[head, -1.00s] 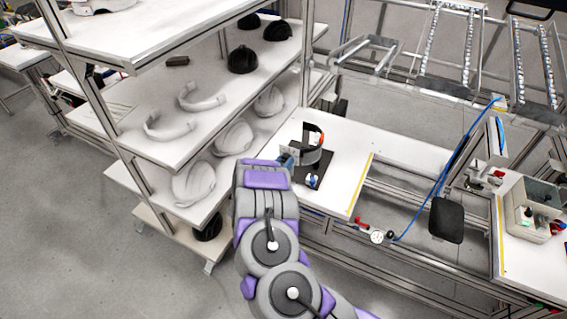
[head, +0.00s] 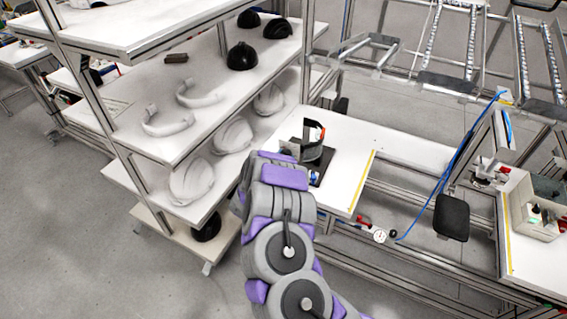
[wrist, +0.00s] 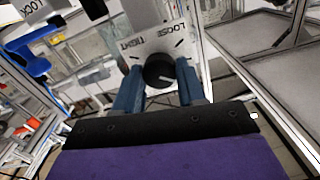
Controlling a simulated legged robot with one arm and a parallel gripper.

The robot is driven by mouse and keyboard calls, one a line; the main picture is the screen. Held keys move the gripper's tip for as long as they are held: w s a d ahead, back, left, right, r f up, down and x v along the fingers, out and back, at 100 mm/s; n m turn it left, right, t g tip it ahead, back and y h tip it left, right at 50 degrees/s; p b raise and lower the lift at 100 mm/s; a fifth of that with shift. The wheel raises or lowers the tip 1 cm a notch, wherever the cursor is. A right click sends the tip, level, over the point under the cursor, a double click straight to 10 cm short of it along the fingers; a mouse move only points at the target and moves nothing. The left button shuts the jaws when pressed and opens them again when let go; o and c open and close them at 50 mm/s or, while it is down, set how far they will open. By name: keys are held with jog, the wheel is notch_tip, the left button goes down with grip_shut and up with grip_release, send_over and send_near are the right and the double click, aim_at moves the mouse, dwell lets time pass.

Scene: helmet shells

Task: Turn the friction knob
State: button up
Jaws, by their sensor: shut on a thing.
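The friction knob (wrist: 160,71) is a round black knob with a white pointer line in the wrist view. It sits on a pale plate (wrist: 140,47) lettered LOOSE and TIGHT, upside down in this view. My gripper (wrist: 159,78) has its two blue fingers on either side of the knob and is shut on it. The pointer line slants down and right in the picture. In the head view, the dark curved fixture (head: 313,148) stands on the white table, partly hidden by my arm. The knob and fingers cannot be made out there.
The white table (head: 347,150) has clear surface right of the fixture, with a yellow strip at its edge. A shelf rack (head: 150,150) with pale helmet shells stands close on the left. A blue cable and a black pad (head: 452,217) are to the right.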

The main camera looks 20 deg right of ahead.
jog(key=shift+f+m+b, duration=0.1)
jog(key=shift+m+b, duration=0.8)
jog(key=shift+m, duration=0.3)
jog(key=o, duration=0.9)
jog(key=shift+w, duration=0.15)
jog(key=shift+o, duration=0.8)
jog(key=p+v, duration=0.3)
jog(key=v, duration=1.4)
jog(key=shift+s+a, duration=0.15)
jog(key=shift+s, duration=0.1)
